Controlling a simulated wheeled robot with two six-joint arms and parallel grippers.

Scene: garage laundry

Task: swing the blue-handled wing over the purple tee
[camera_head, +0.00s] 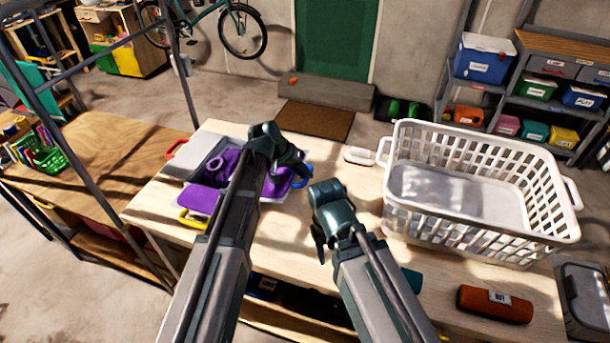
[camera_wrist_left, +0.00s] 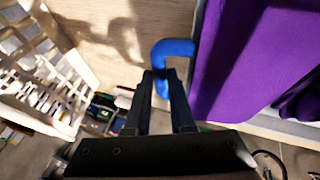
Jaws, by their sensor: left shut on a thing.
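The purple tee (camera_head: 226,172) lies bunched and uneven on a grey folding board (camera_head: 196,160) on the pale wooden table. In the left wrist view, the tee (camera_wrist_left: 250,60) fills the right side. The blue handle (camera_head: 306,172) is at the board's right edge, and it also shows in the left wrist view (camera_wrist_left: 172,48). My left gripper (camera_wrist_left: 160,78) is shut on the blue handle. Its arm hides part of the board and of the blue-handled wing. My right gripper (camera_head: 318,240) hangs over the table, right of the board; its fingers are not clear.
The board also has a red handle (camera_head: 175,149) at the back left and a yellow handle (camera_head: 190,219) at the front. A white laundry basket (camera_head: 480,240) stands on the right. A rust-coloured roll (camera_head: 495,304) lies at the front right. A small white item (camera_head: 359,155) lies behind.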

